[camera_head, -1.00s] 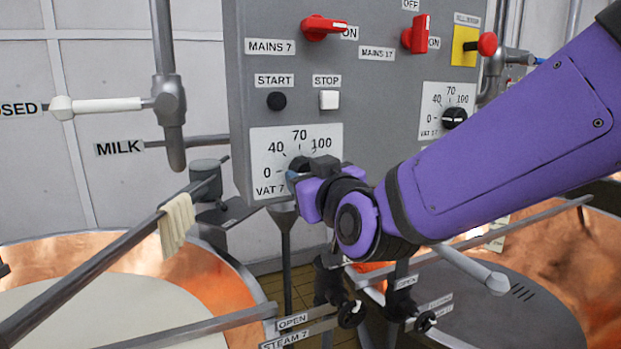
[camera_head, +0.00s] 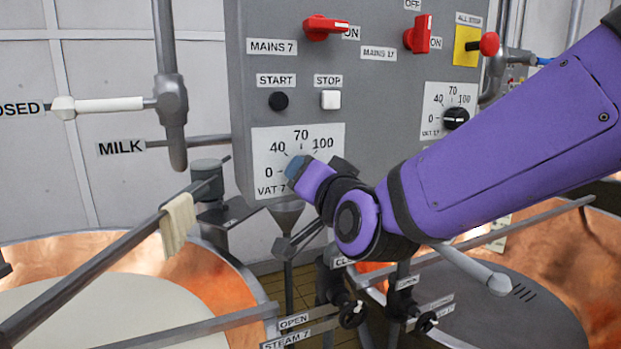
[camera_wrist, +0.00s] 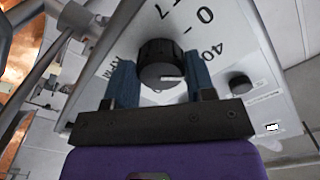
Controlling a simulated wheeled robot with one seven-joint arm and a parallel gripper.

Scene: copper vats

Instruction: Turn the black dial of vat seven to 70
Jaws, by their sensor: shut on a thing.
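The vat seven dial plate (camera_head: 265,145) is white, marked 0, 40, 70 and 100, on the grey control box. Its black dial (camera_wrist: 158,58) shows in the wrist view between the two blue fingers of my gripper (camera_wrist: 159,66). My gripper is shut on the dial, a finger on each side. The dial's white mark lies low on its face, toward the right, past the 40 side; its exact reading is unclear. The 70 and 100 are hidden in the wrist view. In the head view my gripper (camera_head: 296,168) is rolled and covers the dial.
The START button (camera_head: 278,101) and STOP button (camera_head: 330,99) are above the dial. A second dial, vat 17 (camera_head: 456,118), is at the right, near the red all-stop knob (camera_head: 489,43). Red mains switches (camera_head: 324,27) are above. Valve handles (camera_head: 352,313) and copper vats (camera_head: 215,283) lie below.

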